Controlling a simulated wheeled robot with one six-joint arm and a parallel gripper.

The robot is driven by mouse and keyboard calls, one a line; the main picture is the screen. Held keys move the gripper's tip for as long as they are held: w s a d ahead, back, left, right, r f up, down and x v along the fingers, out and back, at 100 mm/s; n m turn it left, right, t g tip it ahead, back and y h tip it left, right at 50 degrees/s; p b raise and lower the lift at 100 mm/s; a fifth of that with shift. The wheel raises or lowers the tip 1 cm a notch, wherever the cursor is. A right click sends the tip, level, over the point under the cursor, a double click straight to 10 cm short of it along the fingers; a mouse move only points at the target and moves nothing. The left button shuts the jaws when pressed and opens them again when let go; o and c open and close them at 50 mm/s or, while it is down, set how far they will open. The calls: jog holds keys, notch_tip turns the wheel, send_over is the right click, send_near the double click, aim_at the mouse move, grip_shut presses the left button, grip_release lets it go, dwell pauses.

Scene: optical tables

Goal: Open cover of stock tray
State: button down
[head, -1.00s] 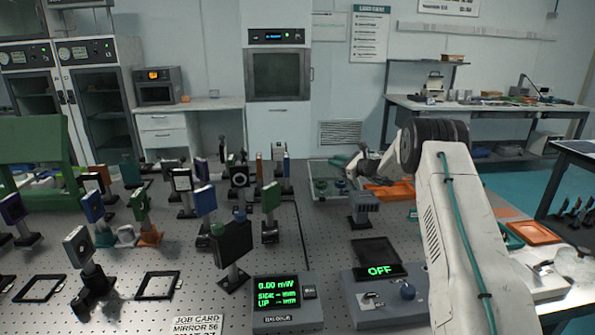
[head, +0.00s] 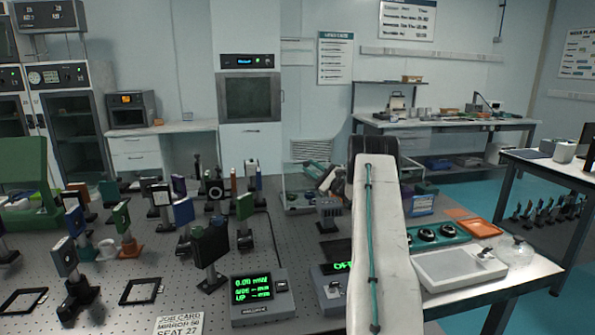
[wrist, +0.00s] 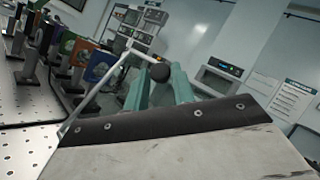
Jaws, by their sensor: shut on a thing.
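The stock tray (head: 298,208) is a clear-walled box behind the instruments in the head view, with small dark items inside. My gripper (head: 318,172) is at its upper right, partly hidden by my arm. In the wrist view my teal fingers (wrist: 160,88) are shut around a round black knob (wrist: 160,72). A thin pale bar or frame edge (wrist: 103,82) runs from the knob down to the left and looks like part of the cover. How far the cover is raised I cannot tell.
Optic mounts (head: 202,245) crowd the perforated table left of the tray. A power meter (head: 258,300) and a controller reading OFF (head: 330,290) stand in front. An orange tray (head: 480,228) and a white balance-like device (head: 460,270) lie to the right.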

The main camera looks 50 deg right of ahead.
jog(key=shift+s+a+f, duration=0.1)
jog(key=shift+s+f, duration=0.05)
jog(key=shift+s, duration=0.2)
jog(key=shift+f, duration=0.1)
jog(key=c, duration=1.3)
grip_release()
jog(key=shift+o, duration=0.3)
jog(key=s+a+r, duration=0.5)
jog(key=s+a, duration=0.4)
jog(key=s, duration=0.3)
jog(key=shift+s+a, duration=0.35)
jog(key=shift+r, duration=0.1)
